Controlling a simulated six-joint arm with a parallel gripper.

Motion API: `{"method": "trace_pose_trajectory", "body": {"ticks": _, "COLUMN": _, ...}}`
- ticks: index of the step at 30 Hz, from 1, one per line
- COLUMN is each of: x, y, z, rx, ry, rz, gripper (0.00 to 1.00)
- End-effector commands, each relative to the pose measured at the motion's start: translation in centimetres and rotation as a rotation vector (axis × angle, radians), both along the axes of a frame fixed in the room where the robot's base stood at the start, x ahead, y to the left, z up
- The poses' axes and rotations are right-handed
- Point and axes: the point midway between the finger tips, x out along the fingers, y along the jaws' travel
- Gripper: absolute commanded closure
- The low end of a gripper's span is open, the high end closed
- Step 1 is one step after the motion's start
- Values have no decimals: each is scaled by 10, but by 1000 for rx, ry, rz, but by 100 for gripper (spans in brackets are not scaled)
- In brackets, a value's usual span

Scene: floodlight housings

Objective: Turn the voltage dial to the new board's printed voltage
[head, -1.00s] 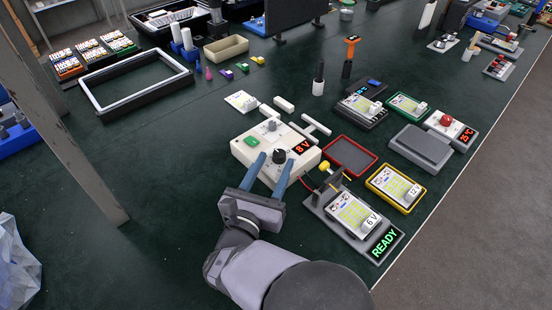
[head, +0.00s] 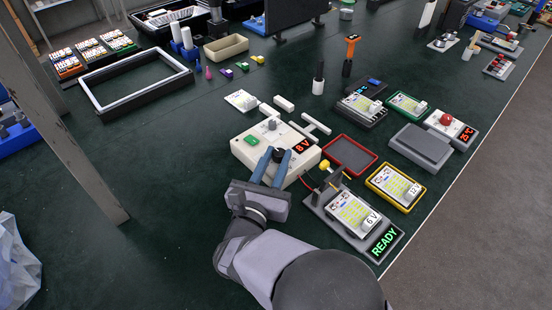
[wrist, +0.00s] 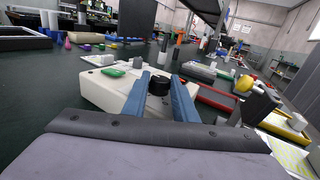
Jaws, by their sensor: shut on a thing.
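The cream power supply box (head: 243,153) stands mid-table with a green button (head: 252,140), a grey knob on top and a red display (head: 303,146) reading 8 V. Its black voltage dial (head: 279,154) is between the blue fingers of my gripper (head: 277,166); the dial also shows in the wrist view (wrist: 158,85). My gripper is shut on the dial. A board (head: 352,211) labelled 6 V lies in the grey test fixture (head: 326,212), whose display (head: 384,241) reads READY.
A board in a yellow tray (head: 406,208) is labelled 12. An empty red tray (head: 350,155) and a grey block (head: 417,146) are behind the fixture. White bars lie behind the box.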

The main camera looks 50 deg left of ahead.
Motion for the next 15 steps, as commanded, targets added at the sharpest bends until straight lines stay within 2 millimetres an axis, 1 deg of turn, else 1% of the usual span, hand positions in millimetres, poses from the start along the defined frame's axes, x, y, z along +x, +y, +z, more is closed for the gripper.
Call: {"method": "trace_pose_trajectory", "body": {"ticks": 15, "x": 7, "y": -6, "z": 0, "rx": 7, "ry": -5, "rz": 305, "gripper": 97}}
